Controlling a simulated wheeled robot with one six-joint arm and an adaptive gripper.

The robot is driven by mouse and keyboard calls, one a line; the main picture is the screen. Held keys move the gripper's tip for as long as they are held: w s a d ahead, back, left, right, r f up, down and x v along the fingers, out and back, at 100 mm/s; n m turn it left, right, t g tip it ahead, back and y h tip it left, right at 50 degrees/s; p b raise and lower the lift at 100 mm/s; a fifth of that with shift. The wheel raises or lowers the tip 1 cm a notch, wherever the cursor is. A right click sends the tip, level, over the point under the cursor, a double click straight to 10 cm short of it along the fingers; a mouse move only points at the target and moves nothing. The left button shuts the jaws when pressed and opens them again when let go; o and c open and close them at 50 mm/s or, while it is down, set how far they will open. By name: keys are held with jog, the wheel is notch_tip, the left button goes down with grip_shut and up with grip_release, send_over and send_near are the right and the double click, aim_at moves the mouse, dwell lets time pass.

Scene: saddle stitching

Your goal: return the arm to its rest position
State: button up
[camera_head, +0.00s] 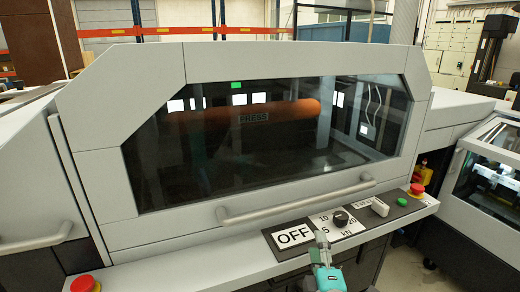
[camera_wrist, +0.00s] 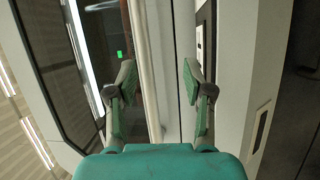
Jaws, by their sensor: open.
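My gripper (camera_head: 322,243) is at the bottom middle of the head view, in front of the control panel of the press. In the wrist view my gripper (camera_wrist: 157,82) is open, with its two green-padded fingers apart and nothing between them. Beyond the fingers lie the grey press housing and a long pale handle (camera_wrist: 145,60). In the head view the handle (camera_head: 298,199) runs along the lower edge of the closed press cover, above and behind my gripper. Whether a finger touches the press cannot be told.
The press window (camera_head: 270,140) is dark, with an orange roller behind it. The panel has an OFF label (camera_head: 293,236), a black knob (camera_head: 341,218), a white switch (camera_head: 379,207) and a green button (camera_head: 402,201). Red buttons sit at the left (camera_head: 84,284) and right (camera_head: 416,189).

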jog(key=s+d+f+m+g+y, duration=0.15)
jog(key=s+f+m, duration=0.45)
jog(key=s+f, duration=1.15)
jog(key=s+m+g, duration=0.2)
jog(key=s+m, duration=0.8)
jog(key=s, duration=1.7)
jog(key=shift+d, duration=0.25)
jog(key=shift+r+g, duration=0.1)
jog(key=shift+g, duration=0.15)
